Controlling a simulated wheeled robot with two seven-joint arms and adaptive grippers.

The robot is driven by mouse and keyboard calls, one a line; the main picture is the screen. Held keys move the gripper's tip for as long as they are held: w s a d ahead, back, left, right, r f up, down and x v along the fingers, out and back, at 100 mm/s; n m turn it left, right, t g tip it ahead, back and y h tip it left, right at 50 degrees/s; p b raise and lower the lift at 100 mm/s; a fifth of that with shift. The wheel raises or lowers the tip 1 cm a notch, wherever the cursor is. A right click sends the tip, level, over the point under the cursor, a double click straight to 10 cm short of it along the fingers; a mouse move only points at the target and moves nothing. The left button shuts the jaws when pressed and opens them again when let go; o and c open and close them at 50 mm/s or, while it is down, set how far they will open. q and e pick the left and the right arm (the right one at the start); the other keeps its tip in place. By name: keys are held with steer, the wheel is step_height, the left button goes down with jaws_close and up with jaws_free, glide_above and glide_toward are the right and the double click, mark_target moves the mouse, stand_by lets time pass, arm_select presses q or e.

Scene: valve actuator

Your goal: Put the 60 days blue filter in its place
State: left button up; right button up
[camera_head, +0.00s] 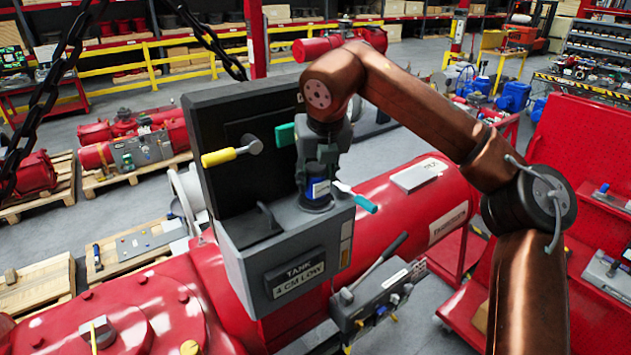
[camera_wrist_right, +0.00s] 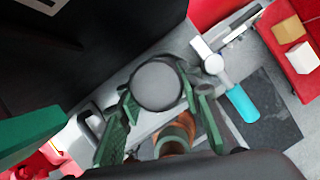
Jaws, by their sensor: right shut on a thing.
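The blue filter (camera_head: 319,188), a small cylinder with a blue and white label, is at the right end of the grey tank unit's top (camera_head: 290,234). My right gripper (camera_head: 317,178) points down from above and is shut on it. In the right wrist view, the filter's round grey end (camera_wrist_right: 157,86) lies between the green-padded fingers. The fingers cover much of the filter, and its lower end is against or just above the unit; I cannot tell whether it is seated. My left gripper is not in view.
A yellow-handled lever (camera_head: 231,156) and a green handle (camera_head: 285,135) stick out by the black open lid (camera_head: 235,103). A teal-handled valve (camera_head: 355,197) is close right of the filter. A grey lever (camera_head: 371,264) rises lower right. Chains hang at left.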

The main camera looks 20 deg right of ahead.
steer(key=shift+d+f, duration=0.1)
steer(key=shift+f, duration=0.3)
steer(key=shift+s+f, duration=0.1)
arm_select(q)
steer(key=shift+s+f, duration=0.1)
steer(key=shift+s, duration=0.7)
arm_select(e)
steer(key=o, duration=0.8)
steer(key=shift+f, duration=0.15)
steer(key=o, duration=0.4)
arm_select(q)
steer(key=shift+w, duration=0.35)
